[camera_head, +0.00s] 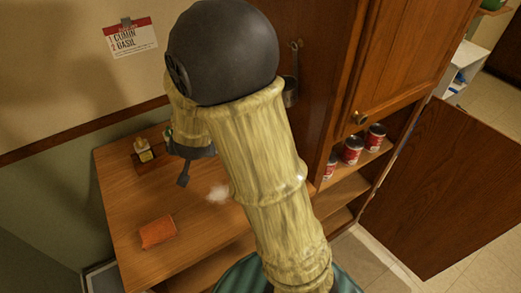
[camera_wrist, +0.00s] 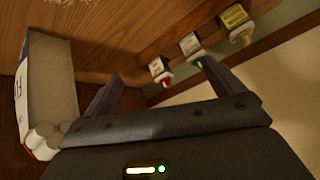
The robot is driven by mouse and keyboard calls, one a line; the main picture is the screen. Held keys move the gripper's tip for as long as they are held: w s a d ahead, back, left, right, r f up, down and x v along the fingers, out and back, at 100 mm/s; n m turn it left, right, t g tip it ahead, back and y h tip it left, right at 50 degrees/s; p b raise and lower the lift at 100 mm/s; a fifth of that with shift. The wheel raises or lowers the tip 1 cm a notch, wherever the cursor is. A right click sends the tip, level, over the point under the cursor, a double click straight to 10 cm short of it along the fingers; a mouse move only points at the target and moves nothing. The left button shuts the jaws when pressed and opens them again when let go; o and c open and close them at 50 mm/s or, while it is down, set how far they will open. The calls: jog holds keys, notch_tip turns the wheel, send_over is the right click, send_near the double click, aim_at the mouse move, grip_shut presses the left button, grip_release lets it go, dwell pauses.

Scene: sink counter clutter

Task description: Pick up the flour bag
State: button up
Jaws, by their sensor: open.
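In the wrist view, a boxy pack (camera_wrist: 52,85) with a tan side and a white face with blue and red print stands at the left edge. It looks like the flour bag, but I cannot be sure; pale rounded ends show at its bottom. My gripper (camera_wrist: 160,70) is open and empty, with the pack just outside its left finger. In the head view my gripper (camera_head: 184,178) hangs over the wooden counter (camera_head: 125,195), partly hidden by my arm. I cannot make out the pack there.
A small rack (camera_head: 146,154) with little bottles stands by the wall; several bottles (camera_wrist: 190,45) show in the wrist view. An orange folded cloth (camera_head: 158,232) lies at the front. A whitish patch (camera_head: 218,194) is beside my arm. Red cans (camera_head: 352,150) stand in the open cabinet.

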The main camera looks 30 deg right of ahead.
jog(key=w+d+f+m+t+h, duration=0.1)
jog(key=w+d+m+h, duration=0.1)
jog(key=w+m+h, duration=0.25)
jog(key=s+a+m+g+h+p, duration=0.1)
jog(key=s+m+g+h, duration=0.6)
jog(key=s+h, duration=0.3)
jog(key=shift+a+f+g+h, duration=0.35)
jog(key=shift+g+h, duration=0.05)
jog(key=shift+h, duration=0.85)
jog(key=shift+m, duration=0.25)
jog(key=d+p, duration=0.4)
jog(key=d, duration=0.8)
jog(key=shift+w+p, duration=0.35)
jog(key=shift+w, duration=0.1)
jog(key=shift+d, duration=0.1)
